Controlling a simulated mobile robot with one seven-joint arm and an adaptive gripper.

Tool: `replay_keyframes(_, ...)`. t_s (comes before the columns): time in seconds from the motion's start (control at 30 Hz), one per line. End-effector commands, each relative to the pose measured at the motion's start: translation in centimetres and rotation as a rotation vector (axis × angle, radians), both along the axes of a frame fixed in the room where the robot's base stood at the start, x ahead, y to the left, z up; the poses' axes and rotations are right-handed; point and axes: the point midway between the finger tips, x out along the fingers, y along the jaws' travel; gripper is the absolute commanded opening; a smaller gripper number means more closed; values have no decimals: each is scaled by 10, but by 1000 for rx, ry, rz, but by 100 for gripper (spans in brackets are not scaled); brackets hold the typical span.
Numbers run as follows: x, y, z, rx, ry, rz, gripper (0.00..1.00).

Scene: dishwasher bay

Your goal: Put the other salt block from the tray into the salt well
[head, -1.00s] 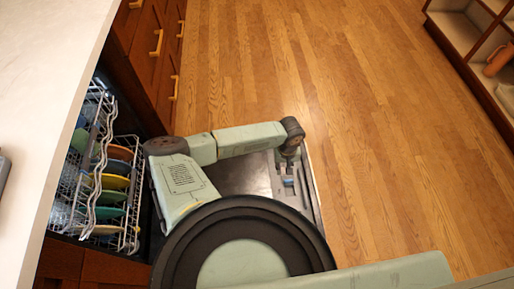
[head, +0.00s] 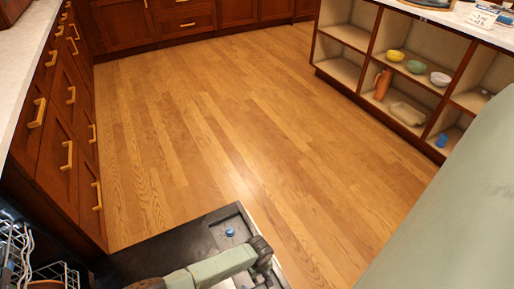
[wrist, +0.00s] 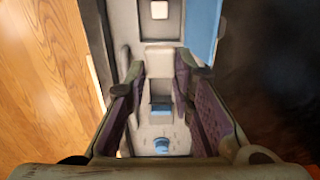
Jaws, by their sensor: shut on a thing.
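In the wrist view my gripper (wrist: 159,82) points down over the pale grey dispenser panel (wrist: 127,30) on the open dishwasher door. Its two purple-padded fingers are apart, with a small pale grey block (wrist: 160,86) between the tips. I take it for the salt block; its outline is dim and partly hidden. A white square (wrist: 159,10) shows in a panel recess at the top; I cannot tell if it is a salt block. A blue flap (wrist: 204,28) stands to its right. In the head view the wrist is at the bottom edge and the fingertips are hidden. The tray is not identifiable.
The open door (head: 150,258) reaches over the wooden floor (head: 200,130). A blue round cap (head: 230,232) sits on it. A dish rack (head: 15,250) is at lower left. Open shelves (head: 385,60) with bowls stand at upper right. The floor between is clear.

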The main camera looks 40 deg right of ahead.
Motion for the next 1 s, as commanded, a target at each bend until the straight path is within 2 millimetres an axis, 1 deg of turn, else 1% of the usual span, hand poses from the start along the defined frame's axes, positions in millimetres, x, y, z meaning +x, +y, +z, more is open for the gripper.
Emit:
replay_keyframes(0.03,-1,0,-10,0,1,2,5)
replay_keyframes(0.1,0,0,-17,0,2,3,5)
replay_keyframes(1.0,1,0,-105,1,0,1,5)
